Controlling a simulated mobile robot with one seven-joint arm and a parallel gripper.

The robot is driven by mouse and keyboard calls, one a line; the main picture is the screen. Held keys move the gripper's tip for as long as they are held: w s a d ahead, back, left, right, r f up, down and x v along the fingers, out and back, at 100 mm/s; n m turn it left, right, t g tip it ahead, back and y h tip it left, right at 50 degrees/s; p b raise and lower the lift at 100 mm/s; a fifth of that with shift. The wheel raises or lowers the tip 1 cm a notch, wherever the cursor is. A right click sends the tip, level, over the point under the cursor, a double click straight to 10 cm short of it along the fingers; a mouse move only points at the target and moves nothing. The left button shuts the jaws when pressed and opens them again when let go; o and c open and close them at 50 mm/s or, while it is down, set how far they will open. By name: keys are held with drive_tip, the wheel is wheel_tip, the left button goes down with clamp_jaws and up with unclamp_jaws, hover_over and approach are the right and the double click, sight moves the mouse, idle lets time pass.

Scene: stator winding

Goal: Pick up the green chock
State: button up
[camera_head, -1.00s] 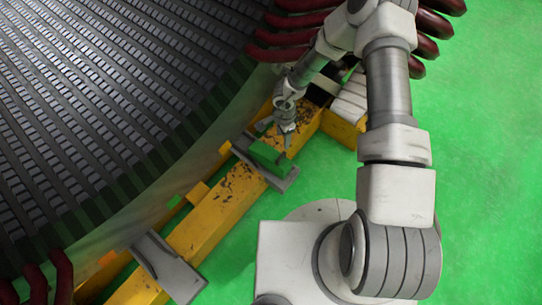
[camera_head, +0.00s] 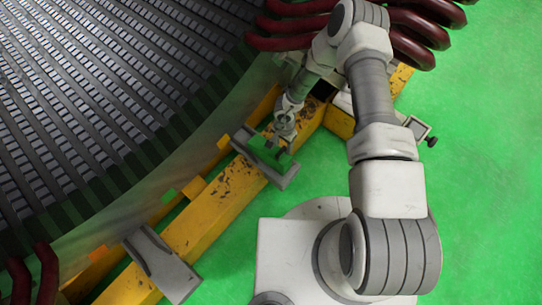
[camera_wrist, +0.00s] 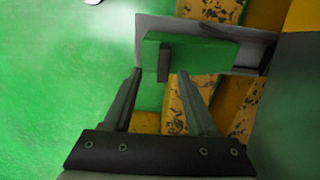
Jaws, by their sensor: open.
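The green chock (camera_head: 268,152) lies on a grey metal bracket (camera_head: 284,181) on the yellow beam in the head view. In the wrist view the green chock (camera_wrist: 205,52) shows ahead of the fingers, with a dark upright tab on it and the grey bracket (camera_wrist: 150,22) behind. My gripper (camera_head: 277,143) is right over the chock in the head view. In the wrist view my gripper (camera_wrist: 158,80) is open, its two fingers apart with the tab between their tips in the picture. I cannot tell whether the fingers touch the chock.
The yellow beam (camera_head: 216,205) runs diagonally along the large ribbed stator (camera_head: 95,95). A second grey bracket (camera_head: 160,262) without a chock sits lower left. Dark red coil ends (camera_head: 285,30) hang at the top. Green floor is open on the right.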

sight(281, 151)
drive_tip(key=f+b, duration=0.1)
drive_tip(key=f, duration=0.2)
drive_tip(key=f+b, duration=0.1)
drive_tip(key=f, duration=0.2)
drive_tip(key=shift+w+a+f+b, duration=0.2)
drive_tip(key=shift+b, duration=0.1)
drive_tip(key=shift+r, duration=0.1)
clamp_jaws()
